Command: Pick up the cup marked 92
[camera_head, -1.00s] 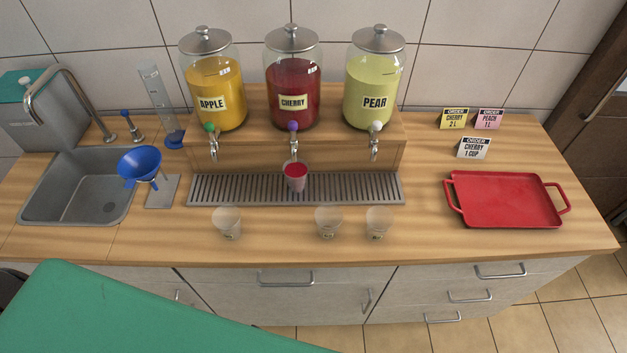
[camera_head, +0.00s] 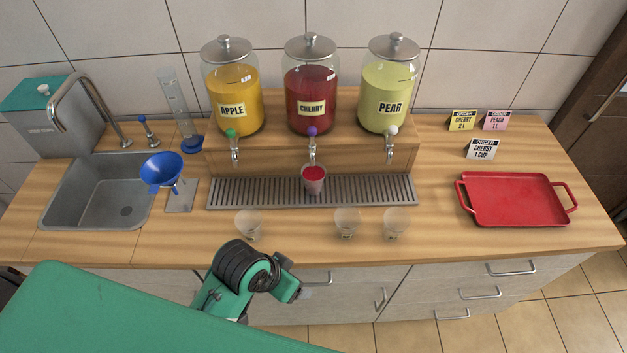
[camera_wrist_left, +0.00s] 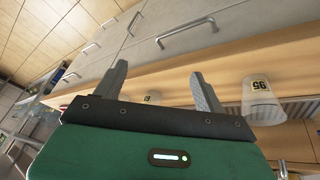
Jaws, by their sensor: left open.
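Three clear cups stand in a row along the counter's front: a left cup (camera_head: 249,225), a middle cup (camera_head: 347,223) and a right cup (camera_head: 396,223). Their labels are too small to read in the head view. My left gripper (camera_head: 306,293) is low in front of the counter, below the gap between the left and middle cups. In the left wrist view it (camera_wrist_left: 157,72) is open and empty. I cannot tell which cup is 92.
A cup of red juice (camera_head: 314,180) stands on the drip tray (camera_head: 240,193) under the cherry dispenser (camera_head: 311,95). A red tray (camera_head: 515,200) lies at right, near the order cards (camera_head: 482,149). A blue funnel (camera_head: 162,170) stands beside the sink (camera_head: 95,195).

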